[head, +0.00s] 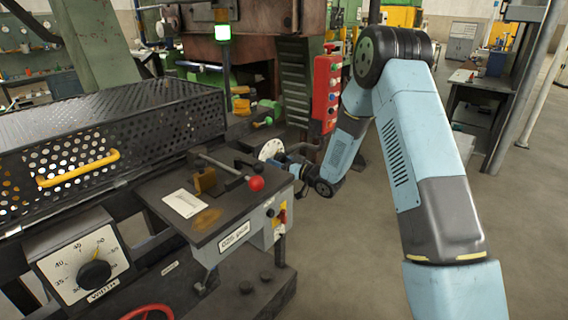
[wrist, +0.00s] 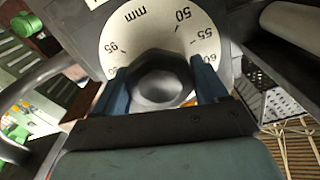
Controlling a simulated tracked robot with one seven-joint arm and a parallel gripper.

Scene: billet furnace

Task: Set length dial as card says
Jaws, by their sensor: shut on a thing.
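The length dial is a white disc with black numbers and "mm" (wrist: 128,32), with 50, 55 and 60 visible at its upper right in the wrist view. In the head view the white dial (head: 271,149) faces right, mostly side-on, at the far end of the bench. My gripper (wrist: 161,85) has its two blue fingers on either side of the dial's dark knob (wrist: 158,68) and is shut on it. The knob's pointer is not clear to me. A white card (head: 184,203) lies on the small bench top; its writing is too small to read.
A second dial marked width (head: 94,274) is at the lower left. A lever with a red ball (head: 256,184) stands on the bench top beside the card. A red button box (head: 326,92) hangs behind my arm.

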